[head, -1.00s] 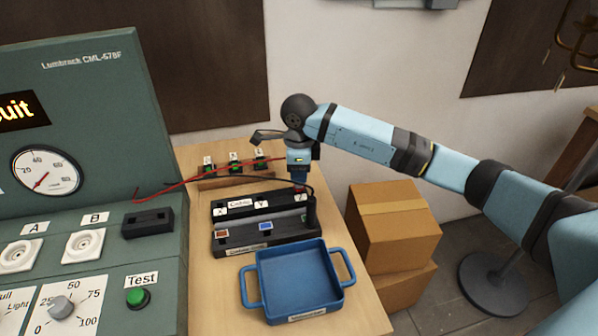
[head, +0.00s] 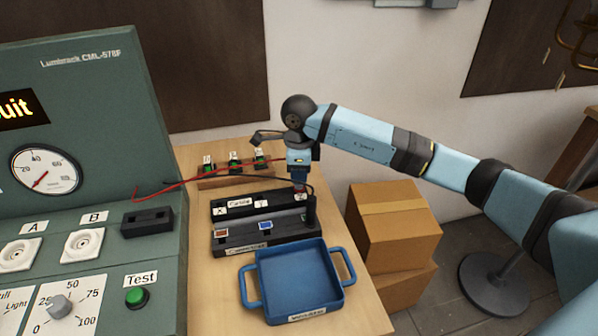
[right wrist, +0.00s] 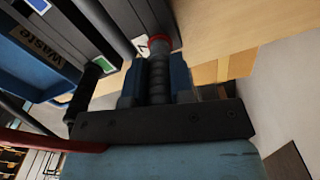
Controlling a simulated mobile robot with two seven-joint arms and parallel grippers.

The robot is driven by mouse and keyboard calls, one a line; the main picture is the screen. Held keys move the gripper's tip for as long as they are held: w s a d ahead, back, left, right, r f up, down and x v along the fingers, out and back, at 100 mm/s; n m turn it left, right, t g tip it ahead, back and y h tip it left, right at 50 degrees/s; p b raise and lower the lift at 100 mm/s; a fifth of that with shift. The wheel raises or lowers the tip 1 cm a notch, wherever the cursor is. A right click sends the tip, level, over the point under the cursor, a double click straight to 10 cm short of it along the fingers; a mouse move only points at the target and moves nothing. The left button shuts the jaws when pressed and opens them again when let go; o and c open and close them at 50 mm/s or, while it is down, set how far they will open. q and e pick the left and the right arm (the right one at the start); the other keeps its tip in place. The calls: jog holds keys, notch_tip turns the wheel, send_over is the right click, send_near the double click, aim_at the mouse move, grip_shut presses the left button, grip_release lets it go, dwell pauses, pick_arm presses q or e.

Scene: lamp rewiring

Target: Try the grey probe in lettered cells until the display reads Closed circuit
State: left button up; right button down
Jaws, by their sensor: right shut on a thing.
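My right gripper (head: 300,178) is over the right end of the black cable rack (head: 241,207), whose letters X and Y show. In the right wrist view my gripper (right wrist: 155,85) is shut on a dark grey ribbed handle (right wrist: 158,78), which I take as the grey probe. The display (head: 20,110) is cut off by the left edge; only amber "uit" shows. My left gripper is not in view.
A blue waste tray (head: 300,280) stands in front of the black rack. Behind it is a wooden stand (head: 237,176) with several labelled green terminals and a red wire. The green tester (head: 95,190), with sockets A and B, fills the left. Cardboard boxes (head: 393,225) stand at right.

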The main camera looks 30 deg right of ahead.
jog(key=shift+f, duration=0.35)
jog(key=c, duration=0.9)
grip_release()
notch_tip(320, 180, up, 14)
jog(key=shift+b, duration=0.3)
jog(key=shift+f, duration=0.1)
